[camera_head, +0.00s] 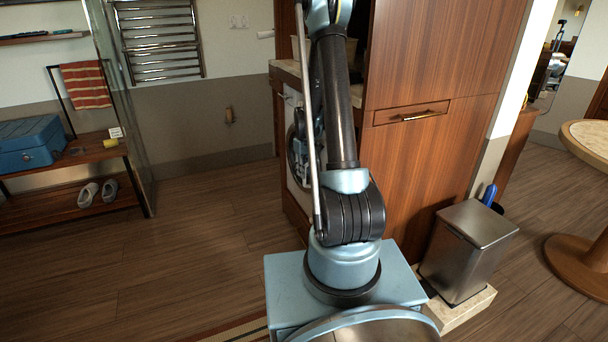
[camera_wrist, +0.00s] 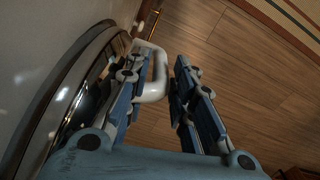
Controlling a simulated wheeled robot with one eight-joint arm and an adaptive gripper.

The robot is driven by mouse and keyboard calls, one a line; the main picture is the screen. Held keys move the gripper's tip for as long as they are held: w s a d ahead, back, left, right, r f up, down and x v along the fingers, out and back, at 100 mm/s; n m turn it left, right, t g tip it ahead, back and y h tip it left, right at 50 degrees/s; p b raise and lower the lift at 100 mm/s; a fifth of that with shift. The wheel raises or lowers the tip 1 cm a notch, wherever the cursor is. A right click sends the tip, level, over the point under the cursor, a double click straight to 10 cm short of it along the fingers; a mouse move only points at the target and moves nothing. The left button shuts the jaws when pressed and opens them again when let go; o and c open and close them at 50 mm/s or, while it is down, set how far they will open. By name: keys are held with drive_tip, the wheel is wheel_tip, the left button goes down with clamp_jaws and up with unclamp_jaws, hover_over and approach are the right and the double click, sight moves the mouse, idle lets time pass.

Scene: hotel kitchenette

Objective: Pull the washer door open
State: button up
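The white washer (camera_head: 292,189) stands under the counter in the head view, partly hidden by my arm. Its round door (camera_head: 293,156) looks shut. In the wrist view the curved dark door rim (camera_wrist: 52,108) runs along the left, against the pale washer front. A white looped handle (camera_wrist: 158,72) stands out from the door. My gripper (camera_wrist: 155,75) is open, with its fingers on either side of the handle's outer bar. The left finger overlaps the handle's ends on the door side; whether it touches is unclear. A gap shows between bar and right finger.
A tall wooden cabinet (camera_head: 425,165) stands right of the washer, with a metal bin (camera_head: 466,252) in front of it. The wooden floor (camera_head: 190,235) left of the washer is clear. A shoe bench (camera_head: 75,195) stands at far left.

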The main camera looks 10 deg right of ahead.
drive_tip(key=shift+f, duration=0.55)
drive_tip(key=shift+c, duration=0.3)
clamp_jaws()
